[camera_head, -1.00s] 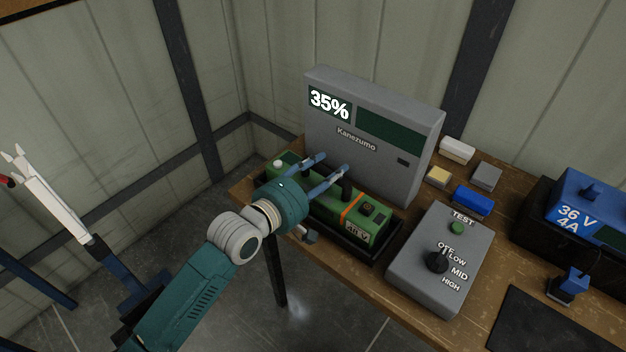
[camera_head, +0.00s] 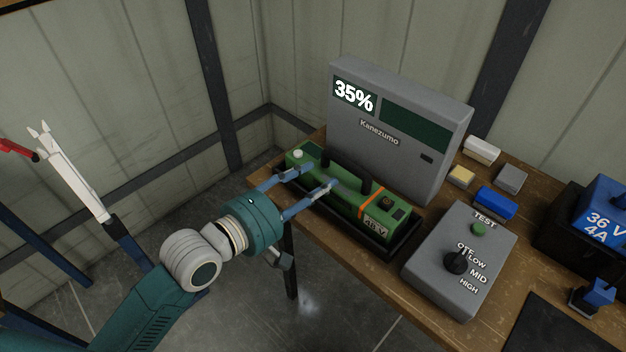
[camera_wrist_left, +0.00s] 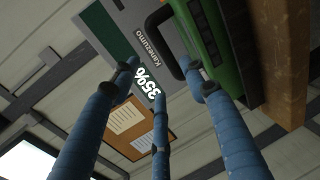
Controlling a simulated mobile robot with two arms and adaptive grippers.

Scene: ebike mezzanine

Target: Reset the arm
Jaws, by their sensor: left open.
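My left gripper (camera_head: 320,176) reaches in from the left in the head view, with its blue fingers spread and nothing between them. Its fingertips are in front of the near left side of a green 48 V battery pack (camera_head: 345,205); whether they touch it I cannot tell. The pack has a black handle and an orange band and sits in a black tray (camera_head: 385,251). In the left wrist view, the spread fingers (camera_wrist_left: 162,80) point toward the grey Kanezumo unit (camera_wrist_left: 155,14), with the green pack (camera_wrist_left: 230,70) beside them. My right gripper is not in view.
The Kanezumo unit (camera_head: 405,160) reads 35% behind the pack. A grey control box (camera_head: 435,265) with a knob stands right of it on the wooden table (camera_head: 405,302). A white-and-blue stand (camera_head: 80,185) is at left.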

